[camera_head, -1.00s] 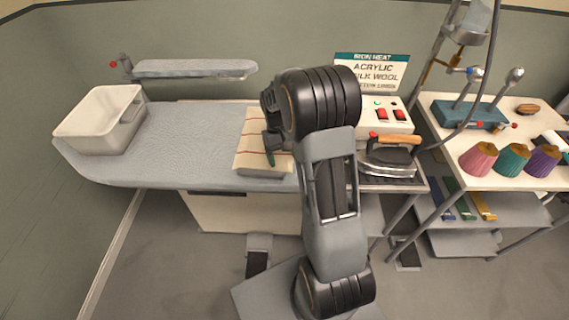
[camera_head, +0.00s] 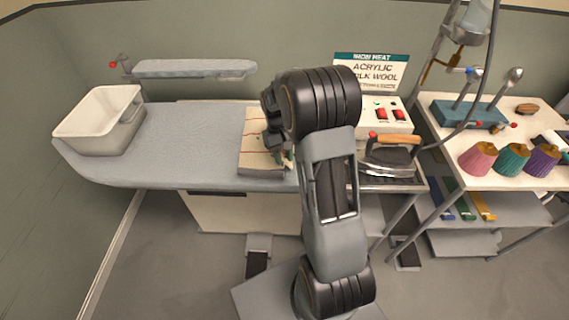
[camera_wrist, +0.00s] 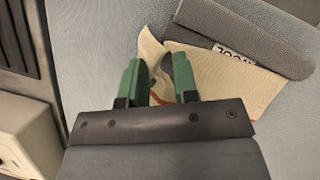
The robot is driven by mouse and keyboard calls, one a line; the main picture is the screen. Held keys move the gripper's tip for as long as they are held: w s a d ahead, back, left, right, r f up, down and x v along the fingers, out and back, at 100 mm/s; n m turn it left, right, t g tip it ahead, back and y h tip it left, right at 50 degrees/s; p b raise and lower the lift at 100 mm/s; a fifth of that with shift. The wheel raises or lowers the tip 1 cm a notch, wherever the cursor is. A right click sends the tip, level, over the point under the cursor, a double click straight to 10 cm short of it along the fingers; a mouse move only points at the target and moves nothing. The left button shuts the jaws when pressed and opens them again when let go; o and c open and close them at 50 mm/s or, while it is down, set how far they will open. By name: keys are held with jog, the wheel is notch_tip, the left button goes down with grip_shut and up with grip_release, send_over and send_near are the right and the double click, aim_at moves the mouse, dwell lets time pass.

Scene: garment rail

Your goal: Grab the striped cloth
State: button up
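The striped cloth (camera_head: 254,141), cream with thin red lines, lies on the grey ironing board, its right part hidden by my arm in the head view. In the wrist view the cloth (camera_wrist: 258,85) is bunched into a raised fold between the two green fingers of my gripper (camera_wrist: 158,72). The fingers stand a little apart with the fold filling the space between them, and they appear shut on it. A grey strip (camera_wrist: 245,35) runs along one side of the cloth, with part of a dark-lettered label beside it.
The ironing board (camera_head: 190,140) is clear left of the cloth, up to a white bin (camera_head: 100,122). An iron (camera_head: 388,158) stands close to the right of my arm, before a box with red switches (camera_head: 390,115). Thread cones (camera_head: 513,158) stand on a table farther right.

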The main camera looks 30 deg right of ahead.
jog(key=shift+f, duration=0.15)
jog(key=shift+c, duration=1.2)
grip_shut()
notch_tip(320, 180, up, 12)
jog(key=p, duration=0.9)
notch_tip(320, 180, up, 27)
jog(key=p, duration=0.4)
